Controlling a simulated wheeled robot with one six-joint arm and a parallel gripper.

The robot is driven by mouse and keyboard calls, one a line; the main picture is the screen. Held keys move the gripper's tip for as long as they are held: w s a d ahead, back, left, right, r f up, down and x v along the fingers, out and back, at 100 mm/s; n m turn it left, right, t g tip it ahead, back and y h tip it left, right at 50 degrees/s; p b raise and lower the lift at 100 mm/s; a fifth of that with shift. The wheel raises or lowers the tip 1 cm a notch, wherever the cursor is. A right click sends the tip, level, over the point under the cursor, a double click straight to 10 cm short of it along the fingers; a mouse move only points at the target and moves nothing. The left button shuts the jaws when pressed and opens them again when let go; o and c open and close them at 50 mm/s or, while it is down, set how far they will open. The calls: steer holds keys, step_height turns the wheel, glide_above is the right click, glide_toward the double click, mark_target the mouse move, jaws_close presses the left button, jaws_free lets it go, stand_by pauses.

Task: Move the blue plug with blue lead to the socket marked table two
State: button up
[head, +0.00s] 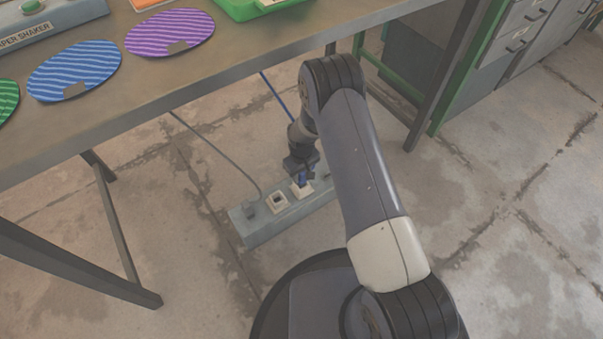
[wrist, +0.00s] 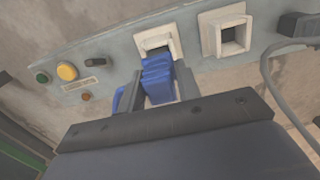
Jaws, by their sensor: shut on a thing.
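The blue plug (head: 301,181) is between the fingers of my gripper (head: 303,172), low over the grey socket strip (head: 262,228) on the floor. In the wrist view the blue plug (wrist: 158,80) sits between both fingers, its front end at the lower edge of a pale square socket (wrist: 157,36). I cannot tell whether it is inside that socket or just in front. Part of the blue lead (wrist: 117,101) shows left of the fingers; the lead (head: 277,95) also hangs behind the arm. A second pale socket (wrist: 224,33) beside it is empty. No socket marking is readable.
A dark grey plug (wrist: 299,25) with a grey lead (wrist: 270,75) sits at the strip's other end. The strip has a green button (wrist: 42,78) and a yellow button (wrist: 67,71). The bench (head: 150,107) overhangs behind; its metal legs (head: 118,222) stand left.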

steer(key=shift+f+b, duration=0.7)
steer(key=shift+f, duration=0.2)
steer(key=o, duration=1.1)
steer(key=shift+r, duration=0.1)
step_height(320, 180, up, 11)
steer(key=p, duration=0.4)
steer(key=shift+f, duration=0.2)
step_height(320, 180, down, 11)
steer(key=b, duration=0.4)
steer(key=shift+r+p, duration=0.35)
steer(key=shift+r, duration=0.2)
